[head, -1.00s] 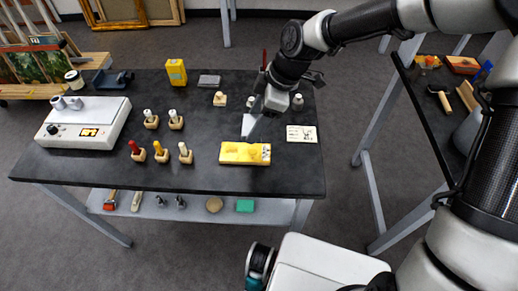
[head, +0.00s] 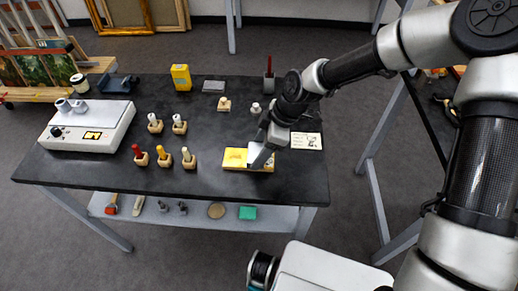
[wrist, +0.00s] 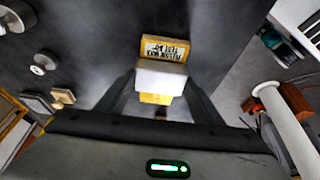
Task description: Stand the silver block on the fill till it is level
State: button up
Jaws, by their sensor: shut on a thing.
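The yellow board (head: 234,158) lies near the front right of the black table. Its printed label end also shows in the wrist view (wrist: 165,48). My gripper (head: 260,160) is over the board's right part. In the wrist view, its two fingers (wrist: 158,88) are shut on a pale silver block (wrist: 160,76). The block lies across the middle of the board, with yellow showing on both sides of it. The fill is hidden or cannot be made out under the block. I cannot tell whether the block touches the board or is level.
A printed card (head: 306,141) lies right of my gripper. Several tools in wooden holders (head: 163,157) stand left of the board. A white device (head: 88,128) is at the far left. A yellow box (head: 181,77) and a grey slab (head: 213,87) are at the back.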

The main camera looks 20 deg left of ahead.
jog(key=o, duration=1.3)
jog(key=shift+f, duration=0.1)
jog(key=shift+c, duration=0.2)
jog(key=shift+r, duration=0.25)
jog(key=p+v, duration=0.1)
jog(key=v, duration=1.1)
dwell(1.1)
